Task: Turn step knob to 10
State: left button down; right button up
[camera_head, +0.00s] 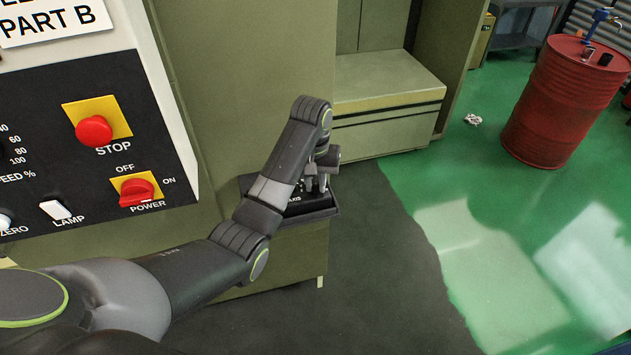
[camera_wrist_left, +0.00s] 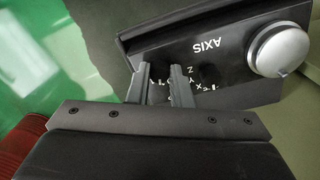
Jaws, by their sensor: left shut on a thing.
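A small black control box (camera_head: 315,208) with the white word AXIS sticks out from the green machine's side in the head view. Its panel (camera_wrist_left: 225,55) fills the upper right of the left wrist view, with AXIS upside down and small white letters beside my fingers. My left gripper (camera_head: 322,180) points down at this panel, partly hidden by its own arm. In the left wrist view, the left gripper's (camera_wrist_left: 160,85) two fingers are a small gap apart at the panel, shut on a dark knob mostly hidden between them. The step label and pointer cannot be read. My right gripper is out of view.
A silver round knob (camera_wrist_left: 280,48) stands on the panel to the right of the fingers. The machine's main panel carries a red STOP button (camera_head: 94,131) and a red POWER switch (camera_head: 137,192). A red barrel (camera_head: 563,105) stands far right on open green floor.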

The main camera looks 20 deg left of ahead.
pick_arm(q)
jog(key=m, duration=0.4)
jog(key=shift+m, duration=1.8)
jog(key=c, duration=1.3)
grip_release()
jog(key=shift+w, duration=0.2)
